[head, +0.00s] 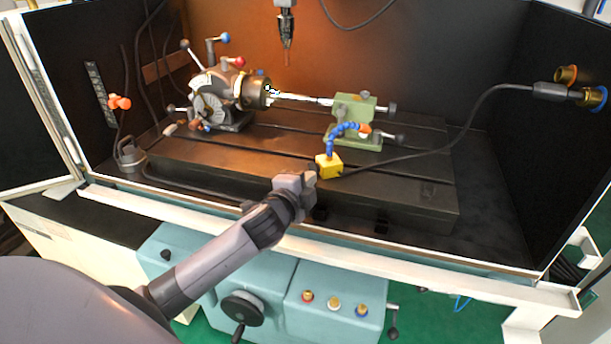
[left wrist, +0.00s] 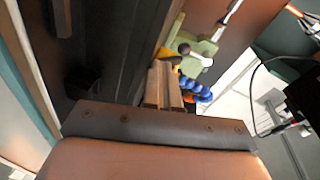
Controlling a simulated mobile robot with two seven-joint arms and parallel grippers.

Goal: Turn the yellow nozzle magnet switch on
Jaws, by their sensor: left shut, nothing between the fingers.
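The yellow nozzle magnet (head: 329,167) is a small block on the front part of the dark slotted table. A blue segmented hose (head: 333,146) rises from it and bends right to an orange nozzle tip (head: 365,128). My left gripper (head: 312,177) is shut and empty, just left of and in front of the yellow block. In the left wrist view, the shut fingers (left wrist: 163,84) cover most of the block, and only a little yellow (left wrist: 168,54) shows past them. The blue hose (left wrist: 195,89) shows to their right. I cannot make out the switch, or whether the fingers touch the block.
The slotted table (head: 240,163) carries an indexing chuck (head: 225,98) at the back left and a green tailstock (head: 354,110) behind the magnet. A black cable (head: 455,137) runs from the magnet to the right wall. A tool spindle (head: 286,30) hangs above. The front right tabletop is clear.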

